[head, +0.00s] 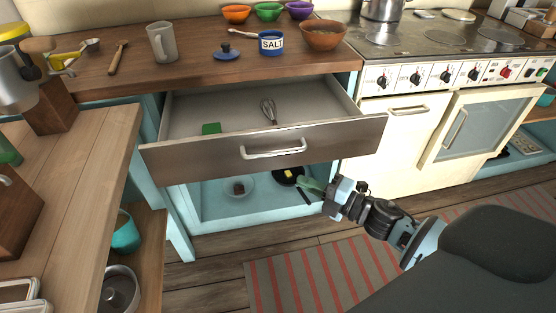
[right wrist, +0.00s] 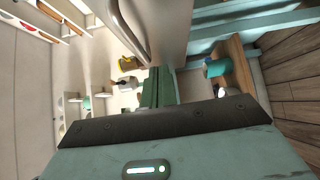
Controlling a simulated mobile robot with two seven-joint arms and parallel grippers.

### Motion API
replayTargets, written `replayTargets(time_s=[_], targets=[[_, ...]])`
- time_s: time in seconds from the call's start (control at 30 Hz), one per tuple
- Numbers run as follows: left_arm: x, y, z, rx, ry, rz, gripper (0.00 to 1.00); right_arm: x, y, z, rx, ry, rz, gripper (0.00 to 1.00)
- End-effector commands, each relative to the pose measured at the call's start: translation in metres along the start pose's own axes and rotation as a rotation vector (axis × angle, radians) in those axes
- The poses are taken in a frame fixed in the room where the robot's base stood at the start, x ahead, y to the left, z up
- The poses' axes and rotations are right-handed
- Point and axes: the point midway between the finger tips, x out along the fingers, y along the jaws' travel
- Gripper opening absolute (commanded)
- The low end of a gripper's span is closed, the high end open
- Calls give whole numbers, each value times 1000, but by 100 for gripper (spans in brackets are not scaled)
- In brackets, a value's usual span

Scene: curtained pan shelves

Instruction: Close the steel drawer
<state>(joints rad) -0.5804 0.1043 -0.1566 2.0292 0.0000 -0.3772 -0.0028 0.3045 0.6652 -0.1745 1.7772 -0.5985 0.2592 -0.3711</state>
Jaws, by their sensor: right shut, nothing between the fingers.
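The steel drawer (head: 205,158) is pulled out from under the wooden counter, with a pale bar handle (head: 273,149) on its front. A whisk (head: 268,110) and a small green thing (head: 211,128) lie inside it. My right gripper (head: 308,186) is shut and empty, below and in front of the drawer's right half. It looks apart from the drawer front. In the right wrist view my shut green fingers (right wrist: 157,88) point ahead, with a pale panel (right wrist: 165,30) and a curved bar (right wrist: 128,28) close above them. My left gripper is not in view.
A wooden side counter (head: 85,150) is at left. A striped rug (head: 300,280) covers the floor in front.

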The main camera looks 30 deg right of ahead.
Motion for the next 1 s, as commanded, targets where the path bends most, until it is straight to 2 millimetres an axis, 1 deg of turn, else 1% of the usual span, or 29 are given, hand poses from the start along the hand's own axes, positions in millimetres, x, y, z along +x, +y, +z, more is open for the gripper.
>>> replayTargets(time_s=[0.03, 0.23, 0.47, 0.53, 0.7, 0.83, 1.0], targets=[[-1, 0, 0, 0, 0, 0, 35, 10, 2, 1, -1, -1, 4, 0], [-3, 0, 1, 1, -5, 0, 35, 42, 2, 1, 0, -1, 4, 0], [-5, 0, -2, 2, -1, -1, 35, 80, 2, 1, 1, -2, 3, 0], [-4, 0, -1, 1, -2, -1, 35, 85, 1, 11, 1, -4, 1, 0], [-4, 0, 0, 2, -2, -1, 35, 97, 0, 22, 1, -2, -1, 0], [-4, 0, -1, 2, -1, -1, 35, 102, 0, 27, 1, -2, -1, 0], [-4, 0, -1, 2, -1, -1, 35, 103, 0, 28, 2, -1, 0, 0]])
